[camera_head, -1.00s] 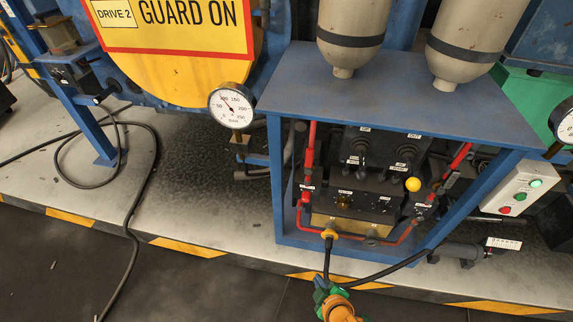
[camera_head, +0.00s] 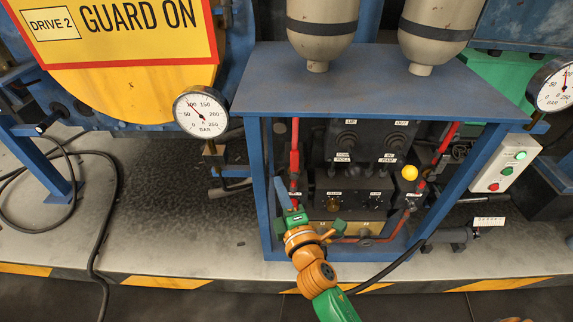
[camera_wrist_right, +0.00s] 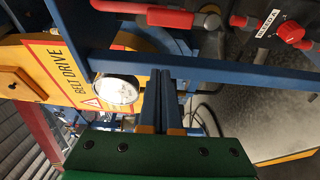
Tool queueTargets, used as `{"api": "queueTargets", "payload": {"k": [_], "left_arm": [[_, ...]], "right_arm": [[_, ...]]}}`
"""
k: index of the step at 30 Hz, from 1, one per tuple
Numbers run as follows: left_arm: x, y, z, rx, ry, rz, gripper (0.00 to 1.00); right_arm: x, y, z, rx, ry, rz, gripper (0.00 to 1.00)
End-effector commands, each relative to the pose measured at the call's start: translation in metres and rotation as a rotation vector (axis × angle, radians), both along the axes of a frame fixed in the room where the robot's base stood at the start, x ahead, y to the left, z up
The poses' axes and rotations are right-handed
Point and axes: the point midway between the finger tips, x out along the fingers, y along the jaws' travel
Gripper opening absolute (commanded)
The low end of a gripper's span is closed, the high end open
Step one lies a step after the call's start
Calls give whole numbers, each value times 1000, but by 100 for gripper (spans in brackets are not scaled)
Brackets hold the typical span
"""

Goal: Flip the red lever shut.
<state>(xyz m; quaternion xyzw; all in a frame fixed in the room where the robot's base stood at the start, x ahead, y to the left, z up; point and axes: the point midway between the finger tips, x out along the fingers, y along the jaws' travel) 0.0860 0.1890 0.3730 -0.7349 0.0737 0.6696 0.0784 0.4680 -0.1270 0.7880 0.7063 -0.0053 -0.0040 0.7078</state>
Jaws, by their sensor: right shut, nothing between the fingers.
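My right gripper (camera_head: 279,187) is in front of the left side of the blue-framed cabinet, its orange and green arm coming in from below. In the right wrist view its two dark fingers (camera_wrist_right: 164,80) lie side by side, shut and empty. A red bar (camera_head: 294,150) runs upright just above and right of the gripper, along the cabinet's left side. The right wrist view has a red rounded handle (camera_wrist_right: 150,14) above the fingertips, apart from them, and a red knob (camera_wrist_right: 290,31) at the upper right. I cannot tell for sure which is the lever. My left gripper is not in view.
The blue cabinet top (camera_head: 380,85) overhangs the panel, and the frame's left post (camera_head: 262,165) stands close to my gripper. A gauge (camera_head: 201,112) sticks out to the left. A yellow knob (camera_head: 409,172) is inside right. The floor at left has a black cable (camera_head: 95,230).

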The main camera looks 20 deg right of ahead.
Motion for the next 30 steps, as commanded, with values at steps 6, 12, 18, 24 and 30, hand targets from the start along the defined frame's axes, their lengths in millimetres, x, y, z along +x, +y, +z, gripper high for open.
{"api": "queueTargets", "payload": {"k": [6, 12, 18, 24, 30], "left_arm": [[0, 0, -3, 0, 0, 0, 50], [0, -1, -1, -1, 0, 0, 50], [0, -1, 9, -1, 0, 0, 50], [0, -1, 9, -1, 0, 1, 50], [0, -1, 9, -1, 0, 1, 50]], "right_arm": [[48, -1, 0, 0, -2, 0, 0], [79, -9, 3, -1, 2, -2, 0], [69, -34, 2, 1, 3, -1, 0], [66, -39, 0, 2, 1, 0, 0], [66, -39, 0, 2, 1, 0, 0]]}}
